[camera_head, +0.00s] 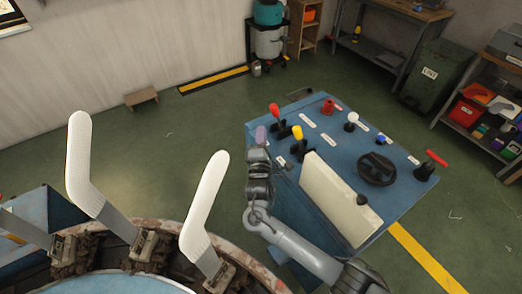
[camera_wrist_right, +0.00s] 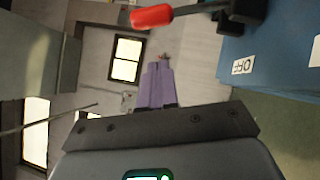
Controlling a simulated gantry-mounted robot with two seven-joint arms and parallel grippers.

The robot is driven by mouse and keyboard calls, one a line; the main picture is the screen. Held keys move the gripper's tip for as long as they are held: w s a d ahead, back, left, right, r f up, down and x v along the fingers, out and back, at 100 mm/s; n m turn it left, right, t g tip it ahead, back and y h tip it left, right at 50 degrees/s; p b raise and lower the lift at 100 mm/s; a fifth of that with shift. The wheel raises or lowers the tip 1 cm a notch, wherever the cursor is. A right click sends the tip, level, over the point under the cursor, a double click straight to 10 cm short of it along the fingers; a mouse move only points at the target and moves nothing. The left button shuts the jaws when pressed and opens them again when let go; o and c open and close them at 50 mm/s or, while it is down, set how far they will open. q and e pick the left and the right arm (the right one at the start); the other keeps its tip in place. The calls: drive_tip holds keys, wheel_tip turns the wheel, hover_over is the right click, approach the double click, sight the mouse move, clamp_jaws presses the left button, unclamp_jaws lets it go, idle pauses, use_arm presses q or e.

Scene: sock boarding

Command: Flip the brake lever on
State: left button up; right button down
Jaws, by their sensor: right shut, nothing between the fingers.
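A blue control console (camera_head: 400,205) stands right of centre in the head view. A red-handled lever (camera_head: 273,109) and a yellow-handled lever (camera_head: 297,132) rise from its left edge. Another red handle (camera_head: 437,158) is at its right corner. I cannot read which lever is the brake. My right gripper (camera_head: 261,133), with purple fingers, is shut and empty beside the console's left edge, near the red and yellow levers. In the right wrist view, the shut fingers (camera_wrist_right: 158,85) are apart from a red handle (camera_wrist_right: 152,16); an OFF label (camera_wrist_right: 242,65) is on the blue surface. My left gripper is out of view.
The console also carries a black handwheel (camera_head: 377,170), a white knob (camera_head: 352,116), a blue knob (camera_head: 380,139) and a raised cream panel (camera_head: 335,200). White sock forms (camera_head: 205,205) stand on a round machine at lower left. Green floor is open behind.

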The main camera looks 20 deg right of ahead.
sight(277, 118)
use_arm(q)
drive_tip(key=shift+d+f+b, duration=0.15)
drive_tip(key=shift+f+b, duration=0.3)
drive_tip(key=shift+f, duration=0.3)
use_arm(e)
drive_tip(key=w+d, duration=0.1)
drive_tip(key=w+d+r, duration=0.1)
drive_tip(key=w+d, duration=0.1)
drive_tip(key=d, duration=0.1)
drive_tip(key=shift+r, duration=0.4)
